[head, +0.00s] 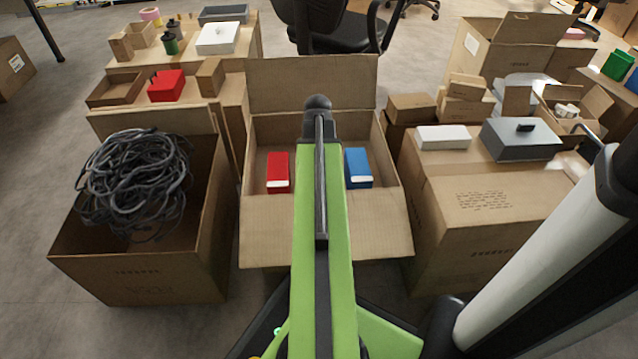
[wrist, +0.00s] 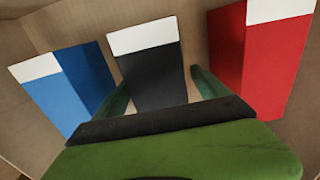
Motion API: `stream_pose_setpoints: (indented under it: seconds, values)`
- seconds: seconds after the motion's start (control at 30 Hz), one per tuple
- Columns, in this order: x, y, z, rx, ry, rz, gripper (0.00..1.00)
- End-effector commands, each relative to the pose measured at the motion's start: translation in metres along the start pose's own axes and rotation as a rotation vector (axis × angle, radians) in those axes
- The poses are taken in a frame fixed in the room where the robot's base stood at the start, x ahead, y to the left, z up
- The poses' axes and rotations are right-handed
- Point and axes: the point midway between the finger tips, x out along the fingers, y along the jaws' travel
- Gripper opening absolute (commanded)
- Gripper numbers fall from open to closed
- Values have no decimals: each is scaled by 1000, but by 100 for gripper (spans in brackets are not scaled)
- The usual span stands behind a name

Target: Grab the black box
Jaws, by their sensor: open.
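The black box (wrist: 151,75) has a white end and stands between the red box (wrist: 262,55) and the blue box (wrist: 70,85) in the wrist view. My gripper (wrist: 162,86) is open, with one dark green finger on each side of the black box's near part. I cannot tell whether either finger touches it. In the head view my arm hides the black box and my gripper's fingers. The red box (head: 278,172) and blue box (head: 358,168) show on either side of my arm, inside the open carton (head: 262,222).
A carton (head: 140,275) of tangled black cable stands to the left. A closed carton (head: 480,215) stands to the right, with a grey box (head: 520,138) and a white box (head: 443,137) on top. The open carton's raised back flap (head: 312,82) stands behind my arm.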

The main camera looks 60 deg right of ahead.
Motion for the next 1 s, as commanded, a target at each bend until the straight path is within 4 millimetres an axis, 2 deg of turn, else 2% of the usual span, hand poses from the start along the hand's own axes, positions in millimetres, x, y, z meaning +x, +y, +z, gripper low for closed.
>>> stream_pose_setpoints:
  seconds: [0.17, 0.8, 1.0]
  values:
    - [-1, 0, 0, 0, 0, 0, 85]
    - [-1, -1, 0, -1, 0, -1, 1]
    - [-2, -1, 0, -2, 0, -1, 0]
